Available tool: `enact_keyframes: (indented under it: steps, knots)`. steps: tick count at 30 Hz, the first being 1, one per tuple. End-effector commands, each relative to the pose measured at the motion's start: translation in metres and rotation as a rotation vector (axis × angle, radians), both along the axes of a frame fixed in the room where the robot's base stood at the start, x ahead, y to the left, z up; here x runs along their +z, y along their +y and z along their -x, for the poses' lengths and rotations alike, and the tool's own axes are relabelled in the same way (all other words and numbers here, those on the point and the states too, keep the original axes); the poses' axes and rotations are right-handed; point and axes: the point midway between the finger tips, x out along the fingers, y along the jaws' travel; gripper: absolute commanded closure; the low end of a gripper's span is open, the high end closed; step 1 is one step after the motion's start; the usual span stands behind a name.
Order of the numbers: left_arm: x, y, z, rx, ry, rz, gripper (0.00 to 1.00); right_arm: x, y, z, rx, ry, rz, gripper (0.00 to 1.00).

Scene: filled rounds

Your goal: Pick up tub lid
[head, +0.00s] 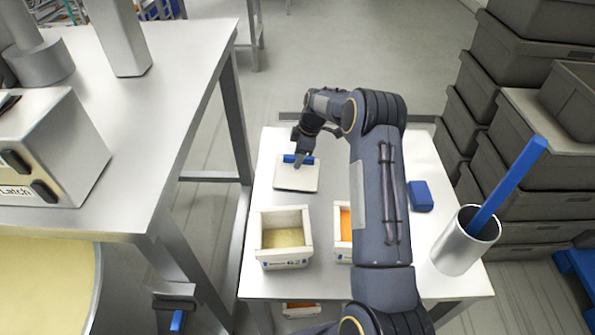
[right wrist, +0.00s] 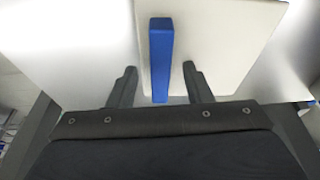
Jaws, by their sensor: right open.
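The tub lid (head: 296,180) is a flat white square with a blue bar handle (head: 299,159) on top. It lies on the small table beyond the tubs in the head view. In the right wrist view the lid (right wrist: 215,45) fills the upper middle, and its blue handle (right wrist: 161,55) runs between the two dark fingers. My right gripper (right wrist: 161,82) is open, with a finger on each side of the handle's near end and gaps on both sides. In the head view my right gripper (head: 302,154) is at the handle, its fingertips partly hidden. My left gripper is not in view.
A white tub (head: 283,260) with yellowish filling stands nearer on the table (head: 262,205). Another tub (head: 343,252) with orange filling is partly behind my right arm. A blue block (head: 420,196) and a steel cylinder (head: 455,252) holding a blue stick stand right. Dark crates (head: 470,120) are stacked beyond.

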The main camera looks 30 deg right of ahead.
Motion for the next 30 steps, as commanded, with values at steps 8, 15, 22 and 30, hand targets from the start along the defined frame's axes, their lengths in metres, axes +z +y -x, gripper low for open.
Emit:
enact_keyframes:
  steps: [8, 15, 22, 30]
  knots:
    - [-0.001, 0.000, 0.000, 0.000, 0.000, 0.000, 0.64, -0.001, 0.000, 0.000, 0.000, 0.000, 0.000, 0.78]
    - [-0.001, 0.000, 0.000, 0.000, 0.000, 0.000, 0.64, -0.001, 0.000, 0.000, 0.000, 0.000, 0.000, 1.00]
    - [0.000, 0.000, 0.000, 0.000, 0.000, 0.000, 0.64, 0.000, 0.000, 0.000, 0.000, 0.000, 0.000, 1.00]
    - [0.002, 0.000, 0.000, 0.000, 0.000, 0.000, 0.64, 0.017, 0.000, -0.001, 0.000, -0.003, 0.001, 1.00]
